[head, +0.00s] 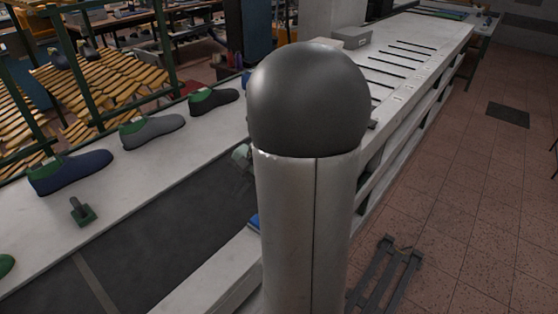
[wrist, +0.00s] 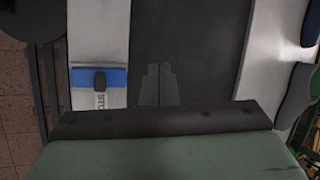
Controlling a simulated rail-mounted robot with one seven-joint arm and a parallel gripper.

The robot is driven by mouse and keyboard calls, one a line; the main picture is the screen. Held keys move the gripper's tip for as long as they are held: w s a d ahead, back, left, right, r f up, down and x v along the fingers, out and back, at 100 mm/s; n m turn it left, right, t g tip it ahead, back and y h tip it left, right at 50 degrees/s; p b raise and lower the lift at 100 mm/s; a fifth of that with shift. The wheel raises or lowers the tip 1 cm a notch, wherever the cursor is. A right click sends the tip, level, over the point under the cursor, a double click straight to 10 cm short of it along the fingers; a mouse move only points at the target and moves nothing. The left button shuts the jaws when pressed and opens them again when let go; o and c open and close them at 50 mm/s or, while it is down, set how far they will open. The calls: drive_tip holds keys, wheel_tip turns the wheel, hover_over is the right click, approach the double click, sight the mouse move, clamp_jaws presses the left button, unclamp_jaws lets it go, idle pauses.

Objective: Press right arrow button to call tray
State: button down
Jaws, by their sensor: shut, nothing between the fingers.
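My gripper (wrist: 158,68) shows in the wrist view with its two grey fingers together and nothing between them, over a dark belt surface (wrist: 202,50). To its left, apart from it, a blue panel (wrist: 81,76) with a black knob (wrist: 99,81) sits on a white ledge. Lettering, partly cut off by my gripper's body, reads "STO". In the head view only a sliver of blue (head: 253,222) shows beside my grey column. I cannot make out a right arrow button or a tray in either view. My arm hides the middle of the head view.
Shoe lasts in blue (head: 70,173), grey (head: 152,130) and black (head: 213,100) stand along the white ledge left of the dark belt (head: 170,235). A grey box (head: 351,37) stands on the slotted white bench. The right floor is mostly clear.

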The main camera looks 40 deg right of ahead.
drive_tip(key=s+d+m+t+p, duration=0.1)
drive_tip(key=d+m, duration=0.2)
drive_tip(key=d, duration=0.5)
drive_tip(key=s+d+m+t+h+p, duration=0.1)
drive_tip(key=d+m+t, duration=0.1)
drive_tip(key=d, duration=0.6)
drive_tip(key=s+d+r+m+t+p, duration=0.1)
drive_tip(key=d+m, duration=0.3)
drive_tip(key=d, duration=0.5)
drive_tip(key=shift+s+m+t+h+p, duration=0.3)
drive_tip(key=shift+s+t+h+p, duration=0.15)
drive_tip(key=shift+t, duration=0.25)
drive_tip(key=shift+f, duration=0.1)
wheel_tip(320, 180, down, 8)
drive_tip(key=b, duration=0.5)
drive_tip(key=shift+f, duration=0.3)
drive_tip(key=shift+f+b, duration=0.2)
drive_tip(key=shift+b, duration=0.25)
drive_tip(key=shift+f+b, duration=0.25)
drive_tip(key=shift+b, duration=0.1)
